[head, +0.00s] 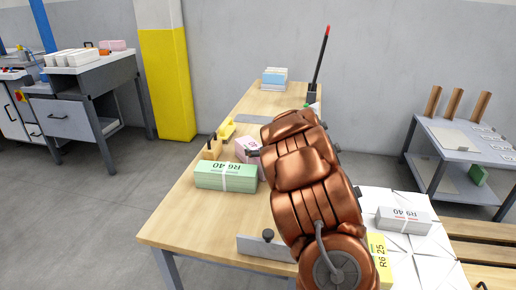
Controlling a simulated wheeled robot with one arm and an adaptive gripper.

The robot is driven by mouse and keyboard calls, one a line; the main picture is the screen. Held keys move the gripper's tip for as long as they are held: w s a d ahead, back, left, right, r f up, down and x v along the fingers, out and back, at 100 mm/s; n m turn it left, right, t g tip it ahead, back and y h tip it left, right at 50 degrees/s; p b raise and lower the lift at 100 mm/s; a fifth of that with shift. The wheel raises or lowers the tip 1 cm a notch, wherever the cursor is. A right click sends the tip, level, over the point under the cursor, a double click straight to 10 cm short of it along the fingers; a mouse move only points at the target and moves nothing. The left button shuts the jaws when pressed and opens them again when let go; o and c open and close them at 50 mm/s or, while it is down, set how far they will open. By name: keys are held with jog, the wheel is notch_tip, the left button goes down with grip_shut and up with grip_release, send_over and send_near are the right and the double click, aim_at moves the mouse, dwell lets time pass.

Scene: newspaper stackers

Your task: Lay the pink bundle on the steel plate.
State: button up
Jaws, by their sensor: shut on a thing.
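The pink bundle (242,148) is at the middle of the wooden table, behind the green bundle, and is partly hidden by my arm. My gripper (254,152) is mostly hidden behind my copper arm; a dark finger shows against the pink bundle, and it is shut on it. I cannot tell whether the bundle touches the table. A flat grey steel plate (254,119) lies on the table beyond the bundle, its right part near my arm. Its visible surface is bare.
A green bundle (225,177) marked R6 40 lies in front of the pink one. A yellow tool (226,130) and wooden block (211,149) stand to the left. A steel block with a knob (265,246) is at the near edge. White and blue bundles (274,77) are stacked at the far end.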

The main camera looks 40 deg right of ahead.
jog(key=shift+r, duration=0.1)
jog(key=o, duration=1.8)
jog(key=shift+s+r, duration=0.35)
jog(key=shift+s, duration=0.2)
jog(key=shift+p+v, duration=0.85)
jog(key=shift+v, duration=2.3)
